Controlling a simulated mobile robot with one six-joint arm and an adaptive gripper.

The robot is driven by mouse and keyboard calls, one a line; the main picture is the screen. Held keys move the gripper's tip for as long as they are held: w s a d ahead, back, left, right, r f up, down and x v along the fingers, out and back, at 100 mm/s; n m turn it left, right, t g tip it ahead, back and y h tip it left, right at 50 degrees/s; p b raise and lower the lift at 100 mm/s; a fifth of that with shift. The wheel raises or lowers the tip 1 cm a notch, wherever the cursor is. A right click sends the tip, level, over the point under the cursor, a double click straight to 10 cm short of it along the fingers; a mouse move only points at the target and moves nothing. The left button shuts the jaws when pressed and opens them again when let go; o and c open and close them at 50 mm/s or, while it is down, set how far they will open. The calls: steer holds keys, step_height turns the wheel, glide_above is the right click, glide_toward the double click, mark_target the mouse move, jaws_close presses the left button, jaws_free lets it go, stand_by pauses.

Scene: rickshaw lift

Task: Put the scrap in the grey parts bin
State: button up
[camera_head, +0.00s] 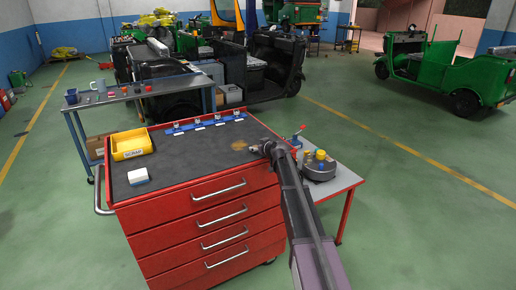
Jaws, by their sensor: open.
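My gripper (256,149) is open above the right part of the red tool cabinet's dark top (190,160). It is small in view, and I cannot make out anything between its fingers. I cannot pick out a piece of scrap for certain. A brownish patch (240,145) lies on the dark top just left of my gripper; I cannot tell whether it is a stain or an object. No grey parts bin is clearly identifiable. A yellow bin (131,144) with a white label stands at the cabinet's left side.
A white block (138,177) lies at the front left of the top. A blue rail (204,124) with several metal pieces runs along the back. A workbench (135,94) stands behind left.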

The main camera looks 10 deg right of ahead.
steer(key=p+v, duration=0.4)
steer(key=v, duration=0.8)
stand_by(0.5)
